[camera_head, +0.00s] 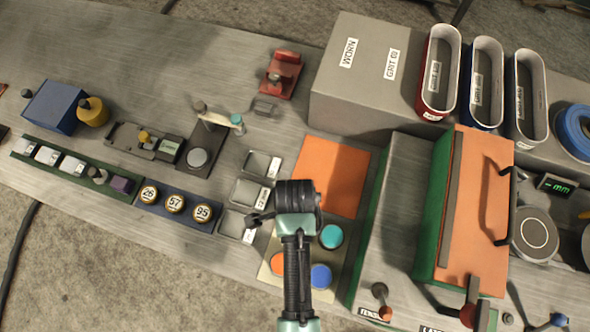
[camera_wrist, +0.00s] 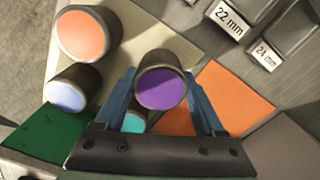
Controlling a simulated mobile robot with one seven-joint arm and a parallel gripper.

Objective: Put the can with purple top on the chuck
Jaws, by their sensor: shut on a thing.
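The can with purple top (camera_wrist: 162,89) is between the two blue fingers of my gripper (camera_head: 297,196), which is shut on it. In the head view my gripper hides this can. I cannot tell whether it still touches the pale tray (camera_head: 270,246) below. Cans with orange (camera_head: 279,262), blue (camera_head: 321,276) and teal (camera_head: 331,236) tops stand on that tray. They also show in the wrist view, the teal one partly behind the held can. A round grey disc with a light ring (camera_head: 535,232), apparently the chuck, is at the far right, bare on top.
A tall green and orange box with a handle (camera_head: 470,215) stands between my gripper and the disc. A grey block (camera_head: 365,75) with oval belts lies behind. An orange mat (camera_head: 332,176) is just beyond the tray. Labelled grey bins (camera_head: 249,191) are left of my gripper.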

